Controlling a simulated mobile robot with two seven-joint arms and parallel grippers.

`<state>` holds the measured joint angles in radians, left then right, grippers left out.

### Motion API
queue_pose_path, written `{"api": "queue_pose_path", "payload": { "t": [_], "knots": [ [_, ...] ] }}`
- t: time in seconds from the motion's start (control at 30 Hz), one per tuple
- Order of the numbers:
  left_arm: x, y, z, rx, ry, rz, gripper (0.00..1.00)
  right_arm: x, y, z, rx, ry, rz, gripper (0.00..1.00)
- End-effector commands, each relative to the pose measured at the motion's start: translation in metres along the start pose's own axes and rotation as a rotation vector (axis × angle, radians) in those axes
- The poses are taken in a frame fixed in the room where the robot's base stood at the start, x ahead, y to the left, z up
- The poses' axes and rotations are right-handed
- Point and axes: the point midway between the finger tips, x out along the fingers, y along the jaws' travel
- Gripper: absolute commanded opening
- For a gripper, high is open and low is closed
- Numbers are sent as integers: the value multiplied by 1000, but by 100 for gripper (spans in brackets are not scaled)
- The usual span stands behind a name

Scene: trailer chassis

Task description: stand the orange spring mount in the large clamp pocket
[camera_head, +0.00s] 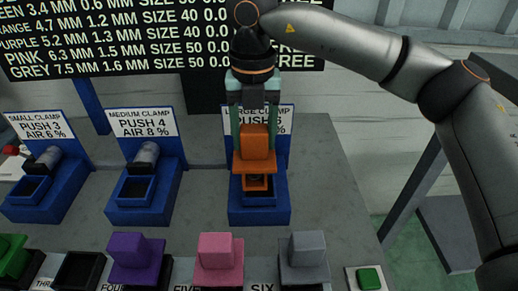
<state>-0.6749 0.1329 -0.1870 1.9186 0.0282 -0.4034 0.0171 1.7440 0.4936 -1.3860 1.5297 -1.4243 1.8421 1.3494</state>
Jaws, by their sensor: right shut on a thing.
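The orange spring mount (255,143) is upright at the large clamp, at the right end of the clamp row. My right gripper (253,118) comes down from above and is shut on its upper block. The large clamp pocket (259,216) is a blue box with a tall back plate. The mount's lower part shows in front of the back plate, over or within the pocket opening. I cannot tell whether it touches the pocket floor. The gripper and mount hide part of the large clamp sign (283,117). My left gripper is not in view.
The medium clamp (142,200) and small clamp (42,196) stand to the left. Along the front are green (12,254), purple (136,252), pink (219,251) and grey (303,250) mounts, an empty dark holder (78,271) and a green button (369,278). A chart board (150,40) hangs behind.

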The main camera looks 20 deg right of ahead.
Motion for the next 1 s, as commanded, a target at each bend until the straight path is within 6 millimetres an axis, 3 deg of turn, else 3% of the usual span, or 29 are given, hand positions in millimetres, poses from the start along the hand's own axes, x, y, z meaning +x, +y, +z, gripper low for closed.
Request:
{"api": "queue_pose_path", "payload": {
  "t": [0.17, 0.43, 0.83, 0.87, 1.0],
  "knots": [
    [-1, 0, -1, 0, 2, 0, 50, 9, -5, 8, 4, -1, 1, 0],
    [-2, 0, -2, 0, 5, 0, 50, 47, -9, 15, 0, -1, 2, 0],
    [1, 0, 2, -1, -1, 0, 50, 54, -9, 14, 0, -2, 2, 0],
    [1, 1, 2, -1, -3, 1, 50, 55, -9, 14, 0, -1, 0, 63],
    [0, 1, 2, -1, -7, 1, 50, 54, -9, 14, 0, 0, 0, 79]
  ]
}}
